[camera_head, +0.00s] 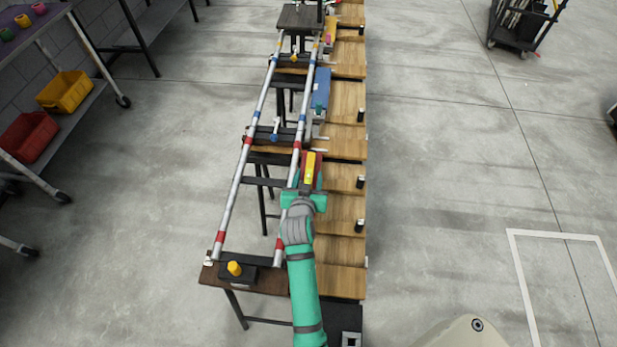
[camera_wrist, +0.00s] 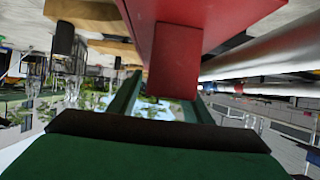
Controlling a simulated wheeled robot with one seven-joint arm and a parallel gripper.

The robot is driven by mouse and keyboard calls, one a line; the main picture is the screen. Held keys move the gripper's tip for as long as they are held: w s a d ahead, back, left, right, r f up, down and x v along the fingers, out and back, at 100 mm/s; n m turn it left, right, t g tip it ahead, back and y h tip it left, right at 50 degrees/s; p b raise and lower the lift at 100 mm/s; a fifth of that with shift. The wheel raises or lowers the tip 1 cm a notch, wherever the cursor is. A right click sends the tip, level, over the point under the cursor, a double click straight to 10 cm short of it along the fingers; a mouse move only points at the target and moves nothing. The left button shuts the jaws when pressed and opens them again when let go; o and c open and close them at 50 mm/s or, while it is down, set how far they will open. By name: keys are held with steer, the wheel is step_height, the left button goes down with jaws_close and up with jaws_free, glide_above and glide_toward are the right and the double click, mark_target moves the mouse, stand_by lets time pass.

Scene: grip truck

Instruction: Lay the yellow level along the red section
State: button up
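A yellow piece (camera_head: 309,164), which I take to be the level, shows at the front of my gripper (camera_head: 306,182), with red directly around it. My green fingers stand on either side of its near end. In the wrist view a red block (camera_wrist: 175,75) under a larger red body (camera_wrist: 225,15) sits between the fingers of my gripper (camera_wrist: 160,103). Whether they press on it cannot be told. Two pale rails run along the left of the benches. Red bands mark their near section, on the left rail (camera_head: 221,237) and the right rail (camera_head: 280,243).
Wooden benches (camera_head: 346,205) with dark cylinders (camera_head: 359,226) along their right edge lie right of the rails. A blue board (camera_head: 320,88) lies farther back. A yellow knob (camera_head: 235,268) stands at the near end. A shelf with bins (camera_head: 66,92) is at left.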

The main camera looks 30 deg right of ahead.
steer(key=v, duration=1)
steer(key=shift+s+a+r, duration=0.15)
steer(key=shift+s+a, duration=0.1)
steer(key=shift+s, duration=0.05)
